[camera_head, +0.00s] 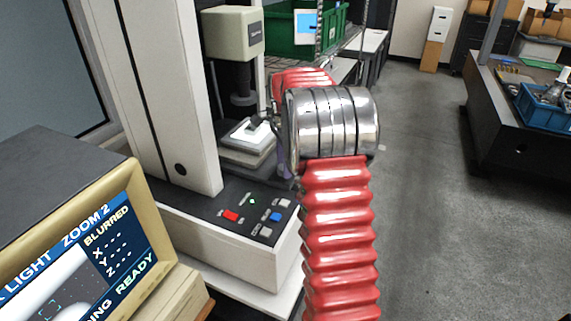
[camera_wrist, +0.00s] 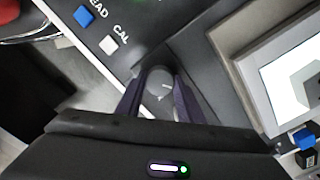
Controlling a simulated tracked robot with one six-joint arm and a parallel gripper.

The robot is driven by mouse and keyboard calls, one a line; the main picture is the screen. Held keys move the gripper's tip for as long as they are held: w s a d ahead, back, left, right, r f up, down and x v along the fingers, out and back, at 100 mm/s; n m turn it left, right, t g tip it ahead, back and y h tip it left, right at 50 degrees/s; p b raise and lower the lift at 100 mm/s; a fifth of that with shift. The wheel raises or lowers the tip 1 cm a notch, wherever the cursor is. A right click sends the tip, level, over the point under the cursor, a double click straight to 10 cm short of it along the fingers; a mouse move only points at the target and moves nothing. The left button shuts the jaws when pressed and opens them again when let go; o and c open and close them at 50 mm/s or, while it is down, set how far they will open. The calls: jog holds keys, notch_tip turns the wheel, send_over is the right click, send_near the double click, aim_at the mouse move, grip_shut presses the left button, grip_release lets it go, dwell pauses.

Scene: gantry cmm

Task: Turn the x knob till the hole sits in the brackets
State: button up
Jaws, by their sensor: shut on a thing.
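In the wrist view my gripper (camera_wrist: 158,84) is shut on a round dark grey knob (camera_wrist: 159,80) with a small pale mark, one finger on each side. The knob's letter is too small to read. In the head view the knob is hidden and my gripper mostly so, behind my red arm beside the stage. The screen (camera_head: 100,262) at lower left shows green corner brackets (camera_head: 50,308) on a grey picture with a pale curved edge; the hole cannot be made out clearly. It reads BLURRED and READY, with dashes for X, Y and Z.
The lit stage (camera_head: 248,134) lies under the measuring head (camera_head: 233,35). A panel with red (camera_head: 231,215) and blue (camera_head: 276,216) buttons stands in front; the CAL button (camera_wrist: 109,45) is near my gripper. Open floor (camera_head: 430,200) lies to the right.

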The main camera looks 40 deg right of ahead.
jog(key=shift+w+a+r, duration=0.1)
jog(key=shift+w+a, duration=0.05)
jog(key=shift+w, duration=0.15)
jog(key=o, duration=0.8)
jog(key=shift+o, duration=1.4)
jog(key=shift+s, duration=0.1)
notch_tip(320, 180, up, 14)
jog(key=shift+f, duration=0.2)
